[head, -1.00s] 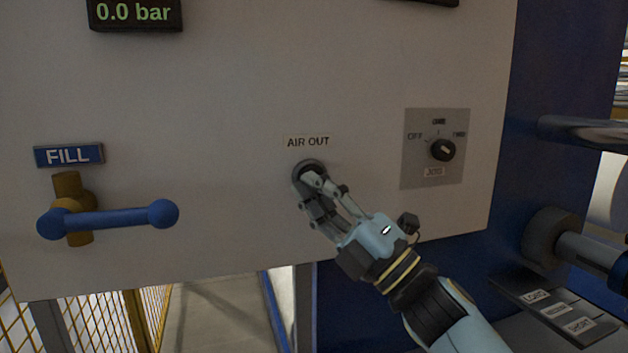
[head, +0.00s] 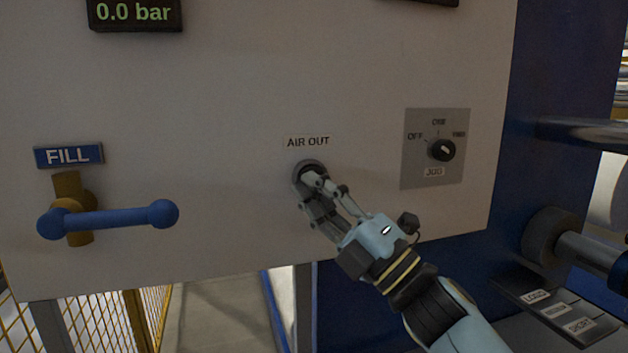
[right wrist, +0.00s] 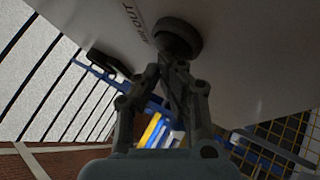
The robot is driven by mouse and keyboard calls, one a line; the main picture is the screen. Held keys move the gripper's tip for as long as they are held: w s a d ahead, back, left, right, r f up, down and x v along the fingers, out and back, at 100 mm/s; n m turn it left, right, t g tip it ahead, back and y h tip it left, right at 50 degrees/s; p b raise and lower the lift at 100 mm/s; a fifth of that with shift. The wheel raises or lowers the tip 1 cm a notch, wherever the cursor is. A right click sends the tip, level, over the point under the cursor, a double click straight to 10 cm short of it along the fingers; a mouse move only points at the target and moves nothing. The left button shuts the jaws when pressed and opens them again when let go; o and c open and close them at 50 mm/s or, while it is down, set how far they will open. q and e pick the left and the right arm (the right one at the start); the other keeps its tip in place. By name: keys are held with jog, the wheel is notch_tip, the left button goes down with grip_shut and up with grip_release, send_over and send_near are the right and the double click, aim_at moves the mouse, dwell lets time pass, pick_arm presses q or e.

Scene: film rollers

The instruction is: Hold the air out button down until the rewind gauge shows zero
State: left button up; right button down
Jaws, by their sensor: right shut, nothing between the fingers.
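The air out button (head: 309,170) is a dark round button on the pale panel, below the AIR OUT label (head: 308,142). My right gripper (head: 314,180) is shut and empty, with its fingertips at the button and partly covering it. In the right wrist view the closed fingertips (right wrist: 174,66) meet the underside of the dark button (right wrist: 178,38); whether it is pressed in cannot be told. A gauge (head: 134,13) at the upper left reads 0.0 bar; its name is not in view. My left gripper is not in view.
A blue-handled valve (head: 110,218) sits under the FILL sign (head: 69,156) at left. A rotary knob (head: 442,149) is right of the button. A second dark display (head: 436,2) is cut off at the top. Rollers (head: 555,238) stand at right.

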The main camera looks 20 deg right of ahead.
jog(key=shift+s, duration=0.95)
jog(key=s+p, duration=0.1)
jog(key=s, duration=0.4)
jog(key=shift+d+p, duration=0.1)
jog(key=shift+p, duration=0.25)
